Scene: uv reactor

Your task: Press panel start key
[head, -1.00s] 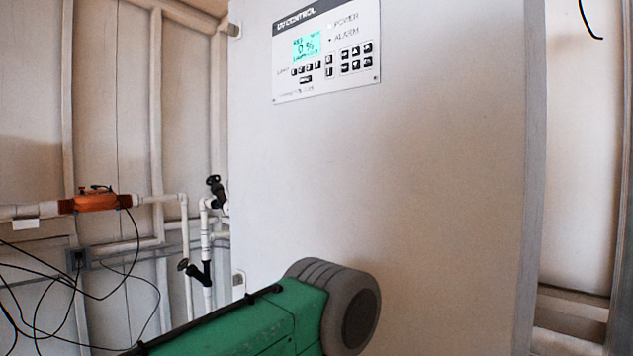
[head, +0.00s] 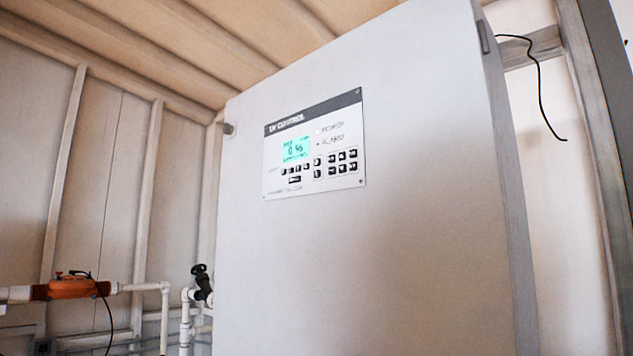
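The UV control panel (head: 314,145) is a white plate with a dark header, mounted on the upper front of a large grey-white cabinet (head: 390,260). Its lit cyan display (head: 296,149) sits at the left of the panel. Small dark keys (head: 342,161) stand in a block to the right below the display, with more in a row under it. The key labels are too small to read, so I cannot tell which is start. POWER and ALARM lights sit at the upper right of the panel. Neither of my grippers shows in the head view.
An orange device (head: 72,288) on white pipe is at the lower left, with a black valve (head: 202,281) beside the cabinet's left edge. A black cable (head: 540,90) hangs at the upper right. The space before the panel looks clear.

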